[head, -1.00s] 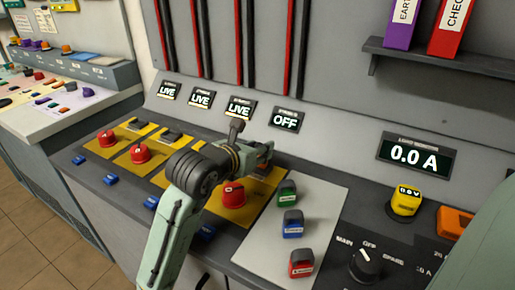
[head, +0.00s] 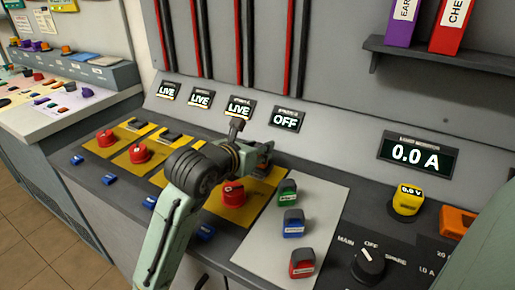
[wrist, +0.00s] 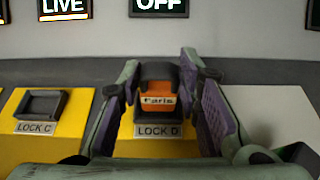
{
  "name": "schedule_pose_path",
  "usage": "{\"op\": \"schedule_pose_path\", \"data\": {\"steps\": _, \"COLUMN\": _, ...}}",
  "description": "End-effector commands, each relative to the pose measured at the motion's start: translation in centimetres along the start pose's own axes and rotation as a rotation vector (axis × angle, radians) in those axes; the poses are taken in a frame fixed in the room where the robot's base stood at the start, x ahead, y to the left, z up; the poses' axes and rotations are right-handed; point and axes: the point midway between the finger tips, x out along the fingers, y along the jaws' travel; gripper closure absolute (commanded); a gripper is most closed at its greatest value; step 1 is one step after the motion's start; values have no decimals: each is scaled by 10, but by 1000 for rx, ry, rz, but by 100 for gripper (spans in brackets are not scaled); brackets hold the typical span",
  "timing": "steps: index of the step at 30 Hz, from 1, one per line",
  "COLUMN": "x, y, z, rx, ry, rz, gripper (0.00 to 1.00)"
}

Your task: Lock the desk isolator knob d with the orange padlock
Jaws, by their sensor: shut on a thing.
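The orange padlock (wrist: 158,101) has a dark top and a label reading "Paris". In the wrist view it sits at the lock D place, just above the LOCK D label (wrist: 158,131). My gripper (wrist: 160,85) has a finger on each side of the padlock and is shut on it. Whether the padlock is fully seated cannot be told. In the head view my gripper (head: 262,155) is over the back of the fourth yellow plate and hides the padlock and the lock place. The red isolator knob d (head: 233,192) stands in front of it, below the OFF display (head: 287,119).
Green (head: 287,192), blue (head: 293,223) and red (head: 302,263) padlocks stand on a light grey mat (head: 262,250) to the right. An empty lock C place (wrist: 42,105) is at the left. A yellow meter knob (head: 407,200) and a black selector (head: 368,262) are farther right.

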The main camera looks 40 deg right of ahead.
Motion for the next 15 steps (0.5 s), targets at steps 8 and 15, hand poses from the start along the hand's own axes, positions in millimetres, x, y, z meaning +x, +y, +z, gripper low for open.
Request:
{"op": "schedule_pose_path", "data": {"steps": 8, "x": 2, "y": 0, "z": -5, "rx": 0, "ry": -1, "rz": 0, "gripper": 99}}
{"op": "schedule_pose_path", "data": {"steps": 15, "x": 4, "y": 0, "z": -9, "rx": 0, "ry": -1, "rz": 0, "gripper": 99}}
